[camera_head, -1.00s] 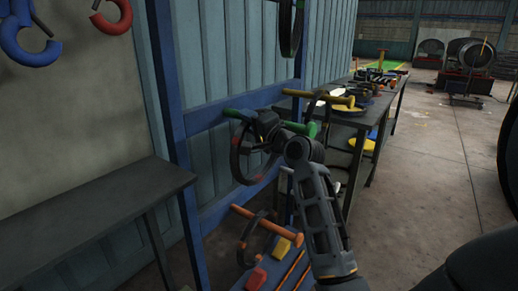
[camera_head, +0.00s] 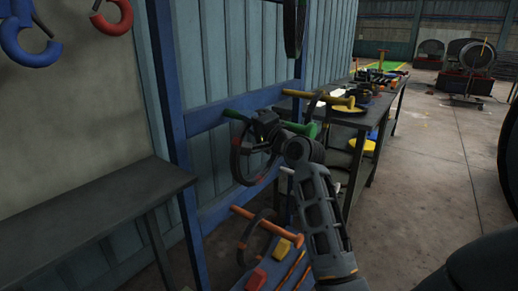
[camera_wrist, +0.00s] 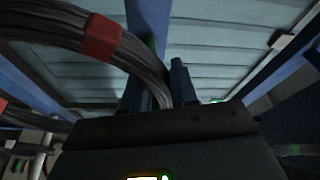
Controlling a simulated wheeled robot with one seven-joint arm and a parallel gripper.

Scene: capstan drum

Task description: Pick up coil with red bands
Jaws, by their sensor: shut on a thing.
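The coil with red bands (camera_head: 236,160) is a dark ring of cable at the green peg (camera_head: 236,115) on the blue frame. My gripper (camera_head: 262,128) is at the coil's upper part and hides some of it. In the wrist view, the dark cable bundle (camera_wrist: 55,27) with a red band (camera_wrist: 101,38) runs down between the fingers of my gripper (camera_wrist: 165,78), which is shut on it. Whether the coil still rests on the peg cannot be told, as the gripper covers that spot.
An orange peg (camera_head: 255,219) with another dark coil (camera_head: 245,238) is below. A yellow peg (camera_head: 318,96) is to the right, before a workbench (camera_head: 350,120) with several items. A dark table (camera_head: 90,210) stands at left. Open floor (camera_head: 430,180) lies at right.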

